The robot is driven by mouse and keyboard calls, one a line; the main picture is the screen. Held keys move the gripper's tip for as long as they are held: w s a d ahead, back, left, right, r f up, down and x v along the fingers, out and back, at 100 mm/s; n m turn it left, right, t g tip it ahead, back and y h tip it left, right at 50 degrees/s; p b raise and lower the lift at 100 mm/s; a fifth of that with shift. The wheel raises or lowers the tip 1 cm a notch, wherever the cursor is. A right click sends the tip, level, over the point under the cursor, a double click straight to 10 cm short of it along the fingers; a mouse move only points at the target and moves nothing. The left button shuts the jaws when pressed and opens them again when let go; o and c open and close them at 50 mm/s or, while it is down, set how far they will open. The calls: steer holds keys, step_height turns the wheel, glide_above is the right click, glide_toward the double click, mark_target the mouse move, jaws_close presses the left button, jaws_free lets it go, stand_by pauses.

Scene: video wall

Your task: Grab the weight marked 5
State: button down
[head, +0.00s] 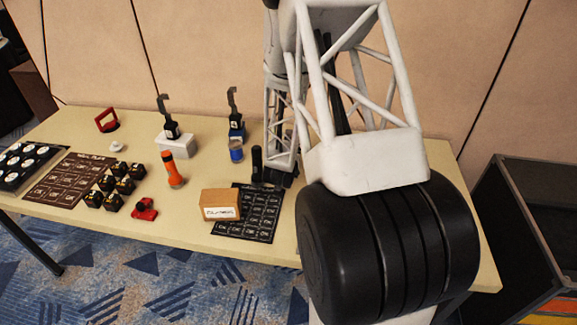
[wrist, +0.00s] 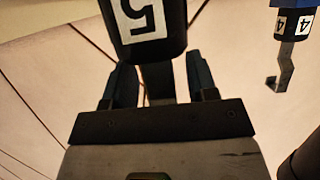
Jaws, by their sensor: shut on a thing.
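The weight marked 5 (wrist: 143,38) is a dark block with a white label, close in front of the wrist camera, whose picture is upside down. My gripper (wrist: 161,75) is shut on the upright metal hook of this weight, with one finger on each side. In the head view my own arm hides most of the gripper and the weight, so I cannot tell whether the weight touches the table. The weight marked 4 (head: 236,131), with a blue body and a dark hook, stands to the left; it also shows in the wrist view (wrist: 293,24).

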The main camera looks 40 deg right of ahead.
steer(key=shift+r, duration=0.25)
steer(key=shift+r, duration=1.4)
steer(key=shift+s+a+r, duration=0.1)
steer(key=shift+r, duration=0.1)
steer(key=s+a, duration=0.3)
steer(key=s, duration=0.4)
steer(key=s+a+r, duration=0.1)
steer(key=s+a, duration=0.3)
steer(key=s, duration=0.3)
steer(key=shift+r, duration=0.2)
